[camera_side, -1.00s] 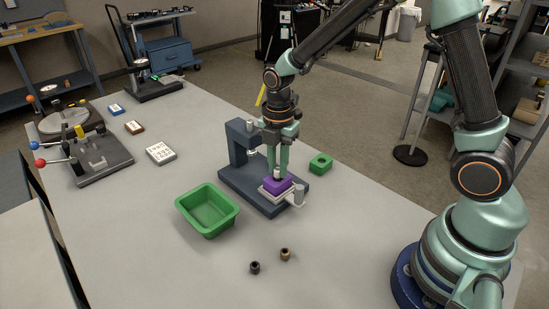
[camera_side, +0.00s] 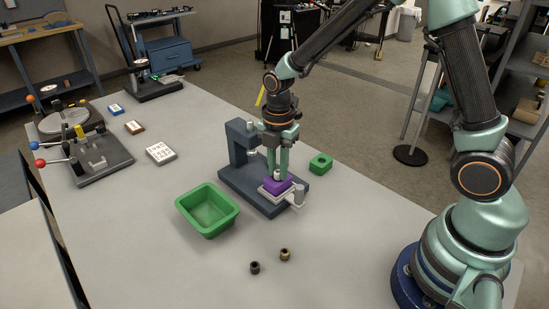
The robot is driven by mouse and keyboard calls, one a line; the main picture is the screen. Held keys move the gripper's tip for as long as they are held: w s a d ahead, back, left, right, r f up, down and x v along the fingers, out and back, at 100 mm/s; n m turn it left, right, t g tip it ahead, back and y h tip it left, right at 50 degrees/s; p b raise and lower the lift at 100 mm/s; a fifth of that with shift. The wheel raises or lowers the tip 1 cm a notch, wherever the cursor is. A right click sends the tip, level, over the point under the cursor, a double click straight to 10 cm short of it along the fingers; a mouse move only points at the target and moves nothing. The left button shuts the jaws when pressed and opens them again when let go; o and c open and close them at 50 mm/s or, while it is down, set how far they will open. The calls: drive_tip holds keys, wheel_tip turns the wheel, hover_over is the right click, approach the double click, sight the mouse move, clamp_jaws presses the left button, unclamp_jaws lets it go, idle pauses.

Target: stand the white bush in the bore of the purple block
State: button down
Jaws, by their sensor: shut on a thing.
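The purple block (camera_side: 278,188) sits on the light plate of a dark press-like stand, in the middle of the table. My gripper (camera_side: 277,173) points straight down over it. It is shut on the white bush (camera_side: 277,175), which shows as a small pale shape between the fingertips at the block's top. The bush looks upright. The block's bore is hidden by the bush and fingers, so I cannot tell how far the bush is in it.
The dark stand (camera_side: 240,180) has a column (camera_side: 238,142) close left of my gripper. A black bush (camera_side: 255,267) and a brass bush (camera_side: 285,254) stand in front.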

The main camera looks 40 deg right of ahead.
sight(278, 171)
drive_tip(key=shift+f, duration=0.1)
drive_tip(key=shift+c, duration=1)
unclamp_jaws()
drive_tip(key=shift+r, duration=2.5)
drive_tip(key=shift+r, duration=0.1)
wheel_tip(278, 171, up, 12)
